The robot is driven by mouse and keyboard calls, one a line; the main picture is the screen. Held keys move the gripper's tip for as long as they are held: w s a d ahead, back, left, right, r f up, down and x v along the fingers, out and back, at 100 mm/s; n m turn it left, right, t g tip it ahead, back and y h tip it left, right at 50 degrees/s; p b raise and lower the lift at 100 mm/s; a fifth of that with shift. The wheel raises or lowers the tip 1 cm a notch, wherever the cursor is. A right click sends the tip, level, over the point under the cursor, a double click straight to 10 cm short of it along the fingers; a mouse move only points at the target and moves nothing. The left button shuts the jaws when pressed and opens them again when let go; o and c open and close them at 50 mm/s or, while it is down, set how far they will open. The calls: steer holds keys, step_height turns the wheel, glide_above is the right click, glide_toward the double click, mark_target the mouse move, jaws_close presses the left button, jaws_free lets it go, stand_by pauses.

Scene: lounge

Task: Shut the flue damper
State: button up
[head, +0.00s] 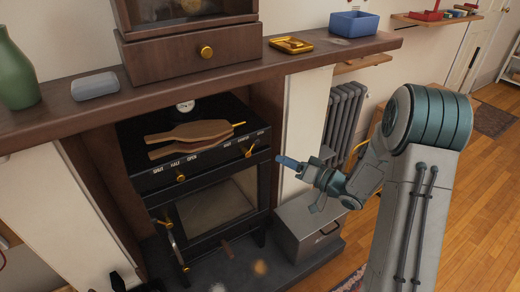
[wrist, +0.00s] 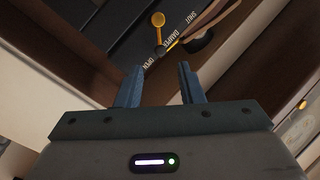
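The black stove (head: 215,185) stands in the fireplace recess. In the wrist view the damper knob (wrist: 158,20) is beyond my fingertips, above the gap, with OPEN nearest my fingers and SHUT farther off. I cannot tell its exact setting. My gripper (head: 283,161) is to the right of the lever, apart from it. In the wrist view my gripper (wrist: 160,70) is open, with nothing between its blue fingers.
The mantel shelf (head: 240,62) overhangs above. A grey metal box (head: 305,230) stands lower right of the stove.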

mark_target(252, 148)
steer(key=x, duration=1)
steer(key=shift+w+a, duration=0.2)
jaws_close()
